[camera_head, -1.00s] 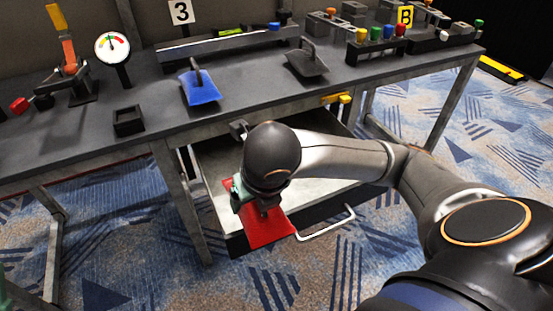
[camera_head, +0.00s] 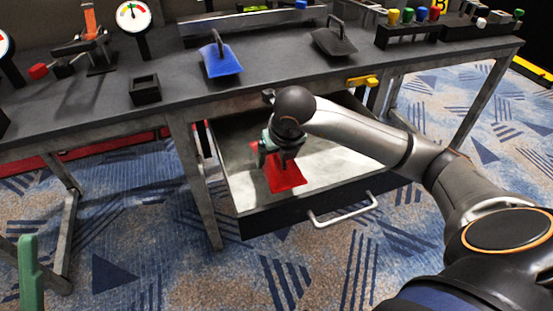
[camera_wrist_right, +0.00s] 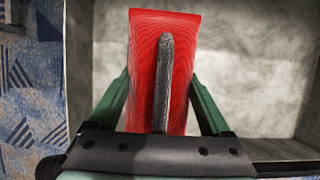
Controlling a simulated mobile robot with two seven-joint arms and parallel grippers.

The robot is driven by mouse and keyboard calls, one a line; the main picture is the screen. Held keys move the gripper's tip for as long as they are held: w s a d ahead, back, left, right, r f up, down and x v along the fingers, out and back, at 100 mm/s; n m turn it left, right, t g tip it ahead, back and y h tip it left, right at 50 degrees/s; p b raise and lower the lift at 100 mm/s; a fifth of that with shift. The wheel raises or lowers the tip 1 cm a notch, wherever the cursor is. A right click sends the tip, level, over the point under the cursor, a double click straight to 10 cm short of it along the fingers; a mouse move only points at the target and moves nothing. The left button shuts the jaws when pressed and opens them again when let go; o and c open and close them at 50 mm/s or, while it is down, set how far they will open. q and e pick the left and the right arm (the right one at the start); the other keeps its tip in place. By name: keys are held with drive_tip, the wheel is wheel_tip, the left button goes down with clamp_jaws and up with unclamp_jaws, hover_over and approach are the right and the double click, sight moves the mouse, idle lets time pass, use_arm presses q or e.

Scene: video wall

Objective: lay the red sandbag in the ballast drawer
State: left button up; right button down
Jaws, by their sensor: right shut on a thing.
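The red sandbag (camera_head: 285,178) is in my right gripper (camera_head: 280,150), within the outline of the open ballast drawer (camera_head: 340,167). In the right wrist view the red sandbag (camera_wrist_right: 146,50) has a dark upright handle between the green fingers of my right gripper (camera_wrist_right: 160,90). The drawer's pale floor shows around the bag; whether the bag touches it I cannot tell. The drawer is pulled out below the bench and has a light bar handle (camera_head: 345,211). A green finger of my left gripper (camera_head: 28,270) shows at the lower left; its opening is hidden.
A blue sandbag (camera_head: 220,60) and a black sandbag (camera_head: 334,41) lie on the grey bench (camera_head: 290,84). A small dark open box (camera_head: 145,90) stands to their left. A yellow handle (camera_head: 362,82) is on the bench front. A bench leg (camera_head: 198,190) stands left of the drawer.

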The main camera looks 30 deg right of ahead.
sight(276, 166)
drive_tip(key=shift+w+d+f, duration=0.15)
drive_tip(key=shift+w, duration=0.1)
drive_tip(key=shift+w+f+b, duration=0.15)
drive_tip(key=shift+f+b, duration=0.85)
drive_tip(key=shift+f, duration=0.6)
drive_tip(key=shift+f, duration=0.2)
unclamp_jaws()
